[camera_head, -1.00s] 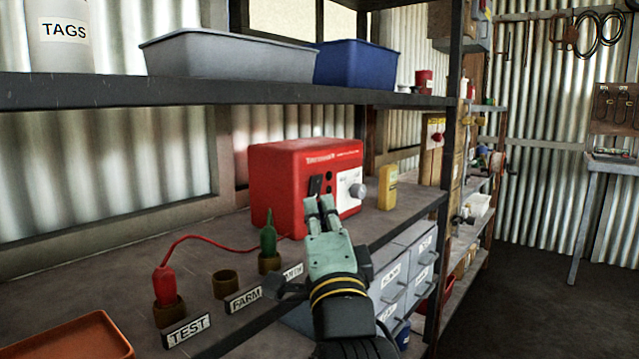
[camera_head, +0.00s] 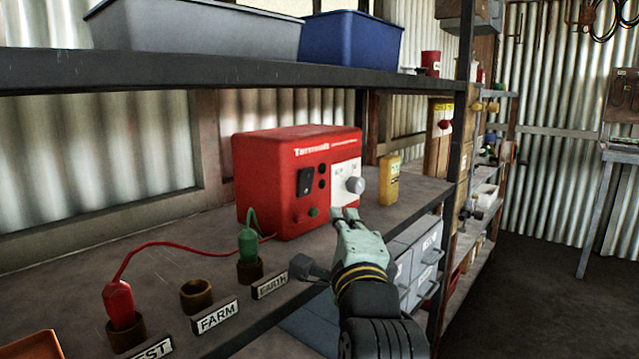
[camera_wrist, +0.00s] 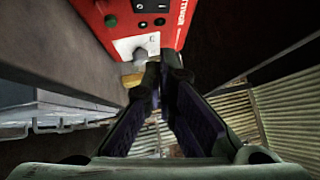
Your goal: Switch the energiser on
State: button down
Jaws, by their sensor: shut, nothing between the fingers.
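The energiser (camera_head: 268,170), a red box with a white dial panel, stands on the workbench shelf. Its black rocker switch (camera_head: 305,182) is on the front, left of the pale knob (camera_head: 355,185). I cannot tell which side of the rocker is pressed. The energiser also shows at the top of the wrist view (camera_wrist: 172,28), with the switch at the top edge. My gripper (camera_head: 345,213) is shut and empty, below and in front of the knob, right of and lower than the switch. In the wrist view its fingertips (camera_wrist: 163,70) sit just right of the knob.
A red plug (camera_head: 119,300) stands in the TEST socket, and a green plug (camera_head: 248,246) in the EARTH socket. The FARM socket (camera_head: 197,296) between them is empty. A yellow box (camera_head: 390,181) stands right of the energiser. An upper shelf (camera_head: 200,75) runs overhead; grey drawers hang below.

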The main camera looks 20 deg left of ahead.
jog(key=shift+w+a+r+p, duration=0.5)
jog(key=shift+w+p, duration=0.55)
jog(key=shift+p, duration=2)
jog(key=p, duration=0.1)
send_near(315, 170)
jog(key=w+d+f, duration=0.1)
jog(key=w+d, duration=0.1)
jog(key=w, duration=0.2)
jog(key=shift+w+a+r+p, duration=0.1)
jog(key=shift+w+a+p, duration=0.1)
jog(key=shift+a, duration=0.4)
jog(key=shift+w+a+r+p, duration=0.15)
jog(key=shift+w+a, duration=0.05)
jog(key=shift+a, duration=0.4)
jog(key=shift+w+a+r+p, duration=0.1)
jog(key=shift+w+a+p, duration=0.1)
jog(key=shift+a, duration=0.4)
jog(key=shift+r, duration=0.15)
jog(key=r+n+g+p, duration=0.1)
jog(key=p, duration=0.2)
jog(key=shift+w+a+r+p, duration=0.1)
jog(key=shift+a+p, duration=0.2)
jog(key=shift+a, duration=0.1)
jog(key=shift+f+b, duration=0.4)
